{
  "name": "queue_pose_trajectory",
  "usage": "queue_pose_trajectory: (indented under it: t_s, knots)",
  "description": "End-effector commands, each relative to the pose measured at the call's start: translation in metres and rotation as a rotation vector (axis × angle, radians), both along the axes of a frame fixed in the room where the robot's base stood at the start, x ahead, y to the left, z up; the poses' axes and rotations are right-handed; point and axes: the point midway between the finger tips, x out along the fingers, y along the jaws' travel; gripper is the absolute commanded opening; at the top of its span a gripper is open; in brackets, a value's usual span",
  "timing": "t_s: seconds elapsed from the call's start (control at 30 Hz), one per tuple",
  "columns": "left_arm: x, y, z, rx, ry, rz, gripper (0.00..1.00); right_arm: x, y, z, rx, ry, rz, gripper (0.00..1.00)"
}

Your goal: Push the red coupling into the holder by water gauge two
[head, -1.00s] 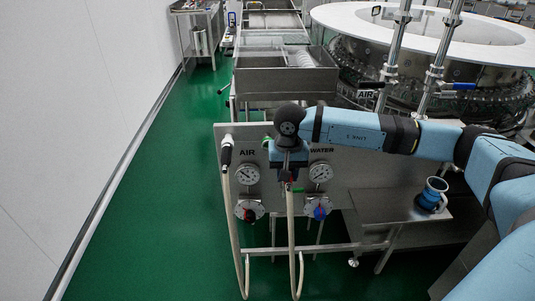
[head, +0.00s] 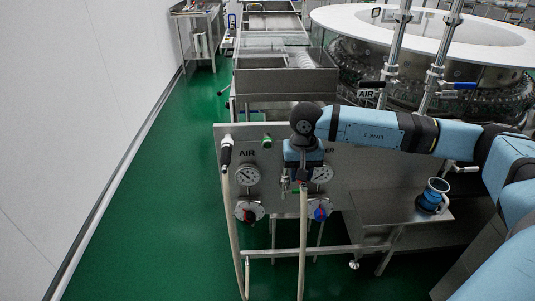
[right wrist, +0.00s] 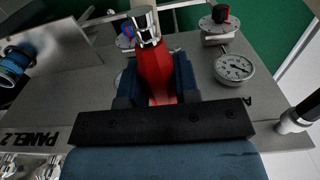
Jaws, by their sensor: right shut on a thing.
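My right gripper (head: 303,182) is shut on the red coupling (right wrist: 155,72), which has a metal end (right wrist: 145,27) and a cream hose (head: 303,235) hanging below it. In the head view my gripper hides most of the coupling and stands in front of the upright panel, partly over the water gauge (head: 322,174). In the right wrist view the coupling lies between the two dark fingers. I cannot make out the holder by the water gauge; my wrist covers that part of the panel. My left gripper is in neither view.
A black-and-white coupling (head: 227,152) hangs at the panel's left edge, near the air gauge (head: 247,175). A green fitting (head: 267,142) sits between the gauges. A side shelf (head: 375,207) carries a blue cup-like part (head: 434,195).

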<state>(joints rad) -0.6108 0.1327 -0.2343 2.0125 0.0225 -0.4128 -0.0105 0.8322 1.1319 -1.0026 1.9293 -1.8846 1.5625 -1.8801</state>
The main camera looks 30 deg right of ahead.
Motion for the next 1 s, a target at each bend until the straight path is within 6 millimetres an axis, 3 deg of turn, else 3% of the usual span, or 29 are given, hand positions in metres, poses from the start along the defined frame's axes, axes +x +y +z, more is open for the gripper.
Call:
queue_pose_trajectory:
  t_s: [0.6,1.0]
  knots:
    - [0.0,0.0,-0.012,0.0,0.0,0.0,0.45,-0.019,-0.03,-0.001,0.0,0.0,-0.001,0.0]
    - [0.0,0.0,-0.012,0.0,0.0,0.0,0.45,-0.021,-0.033,0.0,0.0,0.0,0.0,0.0]
